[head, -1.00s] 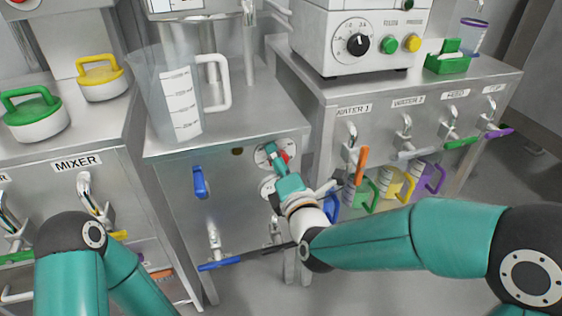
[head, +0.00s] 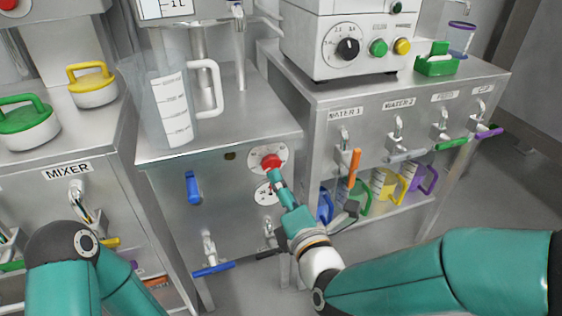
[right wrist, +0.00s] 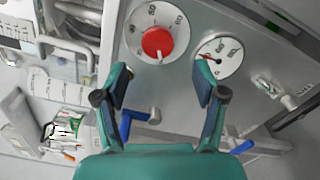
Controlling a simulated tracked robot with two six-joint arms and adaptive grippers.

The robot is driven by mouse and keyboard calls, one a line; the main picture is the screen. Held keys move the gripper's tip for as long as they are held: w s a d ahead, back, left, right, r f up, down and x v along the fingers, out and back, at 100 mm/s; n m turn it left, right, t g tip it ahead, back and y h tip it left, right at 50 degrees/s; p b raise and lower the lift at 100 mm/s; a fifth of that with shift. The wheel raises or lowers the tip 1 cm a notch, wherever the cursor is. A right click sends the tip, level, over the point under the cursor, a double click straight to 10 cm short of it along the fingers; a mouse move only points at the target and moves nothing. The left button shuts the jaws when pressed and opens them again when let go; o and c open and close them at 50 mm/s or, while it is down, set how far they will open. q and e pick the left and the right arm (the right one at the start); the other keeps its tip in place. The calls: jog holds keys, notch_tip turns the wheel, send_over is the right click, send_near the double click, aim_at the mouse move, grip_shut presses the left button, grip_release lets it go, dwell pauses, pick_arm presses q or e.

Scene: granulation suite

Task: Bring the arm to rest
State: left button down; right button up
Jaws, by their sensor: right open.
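My right gripper (head: 276,182) is in front of the middle cabinet (head: 170,195), just below a red knob (head: 271,161) on a round dial. In the right wrist view the right gripper (right wrist: 161,85) is open and empty, its two fingers apart. The red knob (right wrist: 157,42) shows beyond the fingers, with a gauge (right wrist: 218,57) to its right; neither is held. In the head view the gauge (head: 265,194) is partly hidden by the gripper. My left arm comes in at the lower left; its gripper is not visible.
A clear measuring jug (head: 172,112) stands on the middle cabinet, with a blue lever (head: 193,188) below. On the right, an orange valve handle (head: 354,166) and a shelf with coloured jugs, one yellow (head: 384,184), are near my right arm. Open floor lies at the lower right.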

jog(key=d+f+m+g+h, duration=0.15)
jog(key=d+f, duration=0.25)
jog(key=f, duration=0.4)
jog(key=s+d+f+m+g+h+p, duration=0.1)
jog(key=d+f+m+g, duration=0.15)
jog(key=d+f, duration=0.4)
jog(key=d+f+m+g+h, duration=0.1)
jog(key=d+f+g+h, duration=0.15)
jog(key=f, duration=0.75)
jog(key=s+f+m+g+y, duration=0.2)
jog(key=s+f+m+g, duration=0.3)
jog(key=s+f+m, duration=0.6)
jog(key=s+a+f+m+g+y, duration=0.15)
jog(key=s+f+m+g, duration=0.3)
jog(key=s+m, duration=0.6)
notch_tip(320, 180, up, 38)
jog(key=m+p, duration=0.1)
jog(key=p, duration=3.7)
jog(key=shift+w+a+r+g+p, duration=0.25)
jog(key=shift+w+a+g+p, duration=0.05)
jog(key=shift+w+a, duration=0.1)
